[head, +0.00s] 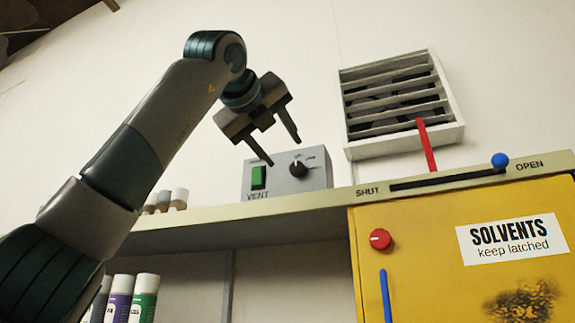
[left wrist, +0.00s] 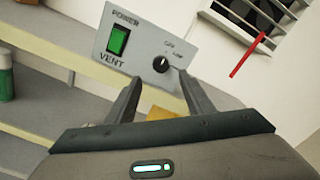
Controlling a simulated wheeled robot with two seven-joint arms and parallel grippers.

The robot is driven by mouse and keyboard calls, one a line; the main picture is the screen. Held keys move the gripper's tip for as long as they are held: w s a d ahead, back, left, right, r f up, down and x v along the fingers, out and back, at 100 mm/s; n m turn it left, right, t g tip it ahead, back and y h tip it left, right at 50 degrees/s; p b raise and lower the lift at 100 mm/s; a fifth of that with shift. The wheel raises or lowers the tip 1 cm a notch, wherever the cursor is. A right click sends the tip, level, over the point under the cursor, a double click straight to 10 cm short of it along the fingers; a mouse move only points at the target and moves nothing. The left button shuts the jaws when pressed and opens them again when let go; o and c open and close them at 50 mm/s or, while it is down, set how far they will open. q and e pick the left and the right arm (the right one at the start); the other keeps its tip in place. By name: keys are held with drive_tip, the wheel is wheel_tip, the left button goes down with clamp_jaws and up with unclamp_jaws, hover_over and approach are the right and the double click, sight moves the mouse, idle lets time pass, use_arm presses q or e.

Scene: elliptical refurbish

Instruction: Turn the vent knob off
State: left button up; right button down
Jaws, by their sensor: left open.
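The vent control box (head: 288,176) is a grey box on the shelf against the wall. Its round black knob (head: 298,169) is on the right of its face, with small labels around it. A green switch (head: 258,177) marked VENT is on the left of the face. My left gripper (head: 284,150) is open and empty, with its fingers pointing down toward the box. In the left wrist view the knob (left wrist: 161,64) shows beyond and between the two fingertips, apart from them. The exact knob setting is too small to read. My right gripper is not in view.
A slider with a blue ball (head: 499,160) runs along the shelf edge above a yellow solvents cabinet (head: 430,280). Spray cans (head: 145,295) stand below left.

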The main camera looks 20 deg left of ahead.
use_arm(q)
drive_tip(key=s+b, duration=0.2)
drive_tip(key=s, duration=0.6)
drive_tip(key=shift+s, duration=0.25)
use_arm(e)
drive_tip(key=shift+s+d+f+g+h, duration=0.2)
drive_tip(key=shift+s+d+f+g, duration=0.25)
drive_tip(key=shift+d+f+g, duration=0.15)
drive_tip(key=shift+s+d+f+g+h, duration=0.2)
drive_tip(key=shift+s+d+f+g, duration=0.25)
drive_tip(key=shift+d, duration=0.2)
use_arm(q)
drive_tip(key=shift+a, duration=0.1)
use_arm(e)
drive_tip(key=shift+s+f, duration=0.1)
